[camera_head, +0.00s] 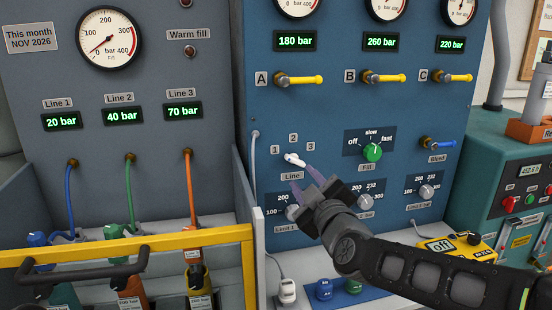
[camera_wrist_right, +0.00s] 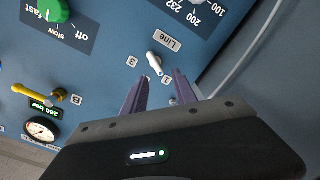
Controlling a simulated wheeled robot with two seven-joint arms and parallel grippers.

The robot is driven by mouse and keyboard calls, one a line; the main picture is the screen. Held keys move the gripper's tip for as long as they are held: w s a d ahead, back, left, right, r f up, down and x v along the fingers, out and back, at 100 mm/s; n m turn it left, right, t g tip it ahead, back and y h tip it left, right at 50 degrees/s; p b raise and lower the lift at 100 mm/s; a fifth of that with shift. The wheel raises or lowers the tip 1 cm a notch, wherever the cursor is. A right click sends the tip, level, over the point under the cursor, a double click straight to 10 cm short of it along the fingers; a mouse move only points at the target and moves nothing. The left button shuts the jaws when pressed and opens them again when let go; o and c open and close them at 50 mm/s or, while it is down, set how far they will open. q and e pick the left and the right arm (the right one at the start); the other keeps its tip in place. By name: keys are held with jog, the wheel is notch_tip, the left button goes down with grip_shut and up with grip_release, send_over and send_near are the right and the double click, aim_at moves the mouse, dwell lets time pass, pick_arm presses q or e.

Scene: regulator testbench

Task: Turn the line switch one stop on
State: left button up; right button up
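The line switch (camera_head: 294,159) is a small white knob on the blue panel, above its "Line" label and below the marks 1, 2 and 3. Its long shape slants from upper left to lower right, and its pointer seems to be toward 1. The switch also shows in the right wrist view (camera_wrist_right: 155,63), just beyond the fingertips. My right gripper (camera_head: 304,178) is open, with its two purple fingers apart and aimed at the switch from the lower right. In the wrist view the gripper (camera_wrist_right: 158,78) looks empty, and I see no clear contact. My left gripper is not in view.
The green fill knob (camera_head: 373,151) is right of the switch. Grey limit knobs (camera_head: 293,212) sit below, near my right gripper. A white cable (camera_head: 255,160) runs down the panel's left edge. A yellow bar (camera_head: 150,243) crosses the lower left.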

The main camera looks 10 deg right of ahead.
aim_at(295, 162)
jog(key=n, duration=0.3)
jog(key=shift+w+d+r, duration=0.15)
jog(key=shift+w+r, duration=0.05)
jog(key=shift+w, duration=0.2)
jog(key=shift+w+a, duration=0.15)
jog(key=shift+w, duration=1.8)
jog(key=shift+w+a, duration=0.15)
jog(key=shift+w, duration=1.8)
jog(key=shift+c, duration=0.3)
grip_shut()
